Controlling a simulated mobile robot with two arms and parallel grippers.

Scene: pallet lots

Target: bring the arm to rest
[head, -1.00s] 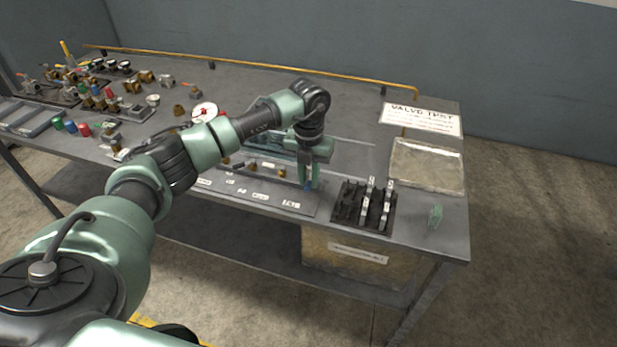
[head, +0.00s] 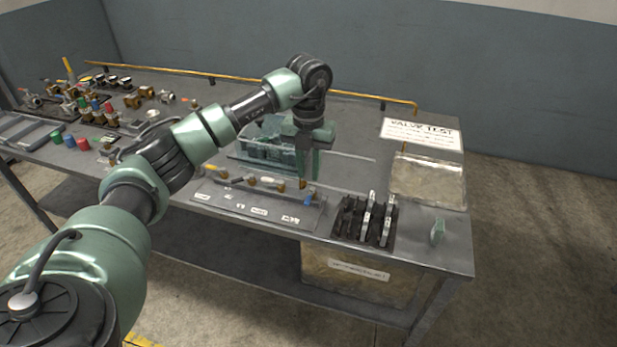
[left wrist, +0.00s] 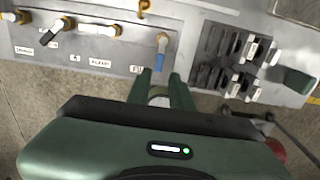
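My left gripper (head: 307,178) is above the front edge of the test board (head: 262,212), pointing down. In the left wrist view its fingers (left wrist: 158,80) stand apart, with a gap between them. A blue-handled valve (head: 308,200) sits at the right end of the board, just below the fingertips. Its blue lever (left wrist: 158,62) shows beyond the fingers in the left wrist view, and the gripper appears clear of it. My right gripper is not in view.
A black rack (head: 350,222) with upright grey pieces stands right of the board. A green block (head: 438,232), a clear tray (head: 428,178) and a "VALVE TEST" sign (head: 420,134) are farther right. A bluish bin (head: 262,150) is behind the gripper. Several valves crowd the left.

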